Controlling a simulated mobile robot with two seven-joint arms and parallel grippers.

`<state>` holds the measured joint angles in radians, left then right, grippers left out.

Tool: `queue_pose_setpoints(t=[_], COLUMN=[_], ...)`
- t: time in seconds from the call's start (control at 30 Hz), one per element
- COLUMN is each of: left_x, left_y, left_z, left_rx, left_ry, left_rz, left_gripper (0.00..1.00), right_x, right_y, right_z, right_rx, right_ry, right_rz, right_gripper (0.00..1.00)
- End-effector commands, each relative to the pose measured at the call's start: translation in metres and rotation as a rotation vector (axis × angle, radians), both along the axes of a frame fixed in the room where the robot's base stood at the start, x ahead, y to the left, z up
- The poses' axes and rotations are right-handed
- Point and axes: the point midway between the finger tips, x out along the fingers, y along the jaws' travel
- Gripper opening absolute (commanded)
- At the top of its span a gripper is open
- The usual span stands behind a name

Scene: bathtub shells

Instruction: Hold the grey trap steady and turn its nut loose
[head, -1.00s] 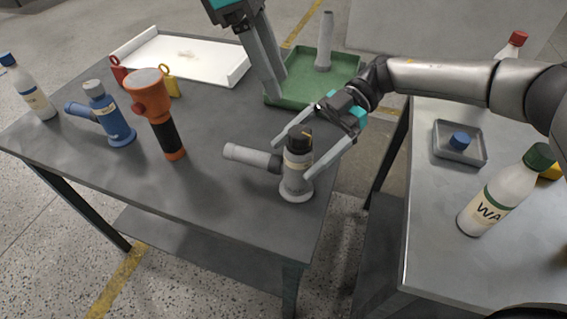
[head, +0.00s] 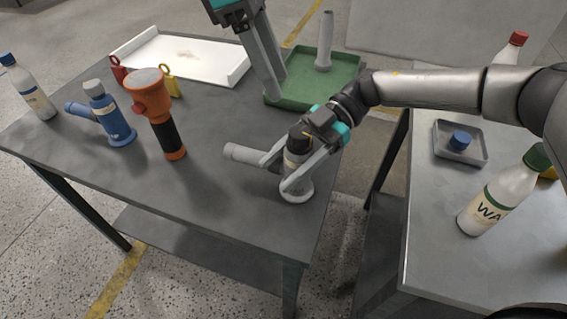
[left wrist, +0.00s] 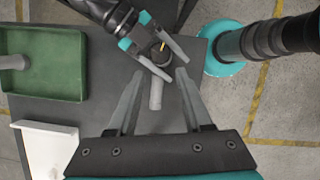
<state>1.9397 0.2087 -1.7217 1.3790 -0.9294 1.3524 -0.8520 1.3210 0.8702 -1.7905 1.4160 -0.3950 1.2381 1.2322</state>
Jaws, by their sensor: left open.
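The grey trap (head: 297,172) stands upright near the front right edge of the dark table, its side pipe (head: 243,154) pointing left. A dark nut (head: 299,138) tops it, with a yellow mark. My right gripper (head: 274,175) reaches in from the right, with one finger in front of the trap body and one behind it, closed to about its width. My left gripper (head: 279,88) is open and empty above the table, behind the trap. In the left wrist view, its spread fingers (left wrist: 161,72) point toward the trap's pipe (left wrist: 156,95) and the nut (left wrist: 160,54).
A green tray (head: 345,95) holding a grey part stands behind. A white tray (head: 205,60), an orange flashlight (head: 150,100), a blue trap (head: 112,120) and a bottle (head: 35,90) stand left. A side table (head: 430,215) holds more bottles. Bare table lies front left.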

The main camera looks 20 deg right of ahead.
Motion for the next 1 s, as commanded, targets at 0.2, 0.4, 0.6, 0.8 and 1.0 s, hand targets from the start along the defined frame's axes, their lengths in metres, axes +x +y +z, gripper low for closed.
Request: queue_pose_setpoints(t=[0.2, 0.4, 0.6, 0.8, 1.0], left_x=[0.000, 0.000, 0.000, -0.004, -0.013], left_y=[0.000, 0.000, 0.000, -0.001, -0.004], left_z=[0.000, 0.000, 0.000, -0.006, -0.020], left_rx=[0.000, 0.000, -0.001, -0.033, -0.100], left_ry=[0.000, 0.000, 0.001, 0.086, 0.358], left_rz=[0.000, 0.000, 0.001, 0.096, 0.381], left_gripper=[0.50, 0.50, 0.56, 0.59, 0.59], right_x=[0.000, 0.000, 0.000, 0.000, 0.000], right_y=[0.000, 0.000, 0.000, 0.000, 0.000], right_z=[0.000, 0.000, 0.000, 0.000, 0.000], right_rx=[0.000, -0.001, -0.001, -0.001, 0.000], right_ry=[0.000, 0.000, 0.000, 0.000, 0.000], right_rz=[0.000, 0.000, 0.000, 0.000, 0.000], right_gripper=[0.37, 0.14, 0.00, 0.00, 0.00])
